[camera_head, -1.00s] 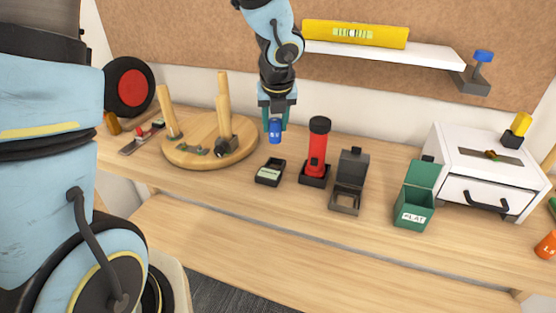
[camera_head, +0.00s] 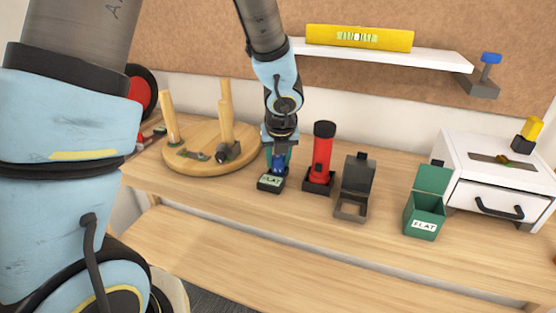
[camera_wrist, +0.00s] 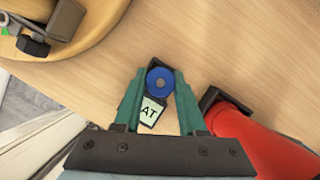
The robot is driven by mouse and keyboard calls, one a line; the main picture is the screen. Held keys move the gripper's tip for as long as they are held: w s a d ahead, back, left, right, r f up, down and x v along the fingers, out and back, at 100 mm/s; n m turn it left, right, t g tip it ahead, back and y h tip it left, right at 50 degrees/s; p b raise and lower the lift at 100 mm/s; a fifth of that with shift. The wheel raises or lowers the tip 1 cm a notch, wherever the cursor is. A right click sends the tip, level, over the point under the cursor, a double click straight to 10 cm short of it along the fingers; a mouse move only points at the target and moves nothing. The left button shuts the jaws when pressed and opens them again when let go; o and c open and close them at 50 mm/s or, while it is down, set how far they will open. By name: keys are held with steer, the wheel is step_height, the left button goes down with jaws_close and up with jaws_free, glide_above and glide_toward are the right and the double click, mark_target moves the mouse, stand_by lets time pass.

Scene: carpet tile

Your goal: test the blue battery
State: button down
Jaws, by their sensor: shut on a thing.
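My gripper (camera_head: 278,158) is shut on the blue battery (camera_head: 276,167), which stands upright between the green fingers. The wrist view shows the battery's round blue top (camera_wrist: 160,80) between the fingertips. The battery is at the back part of the small black tester (camera_head: 270,185), seemingly in its socket; the fingers hide the exact contact. The tester's pale green display (camera_head: 271,180) reads "FLAT" in the head view.
A red flashlight (camera_head: 322,155) stands close right of the tester. Further right are an open grey box (camera_head: 352,205), an open green bin labelled "FLAT" (camera_head: 423,218) and a white drawer unit (camera_head: 490,185). A round wooden board with pegs (camera_head: 200,165) is at left. The bench front is clear.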

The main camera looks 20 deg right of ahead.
steer(key=shift+c, duration=2.4)
jaws_free()
steer(key=shift+f, duration=0.1)
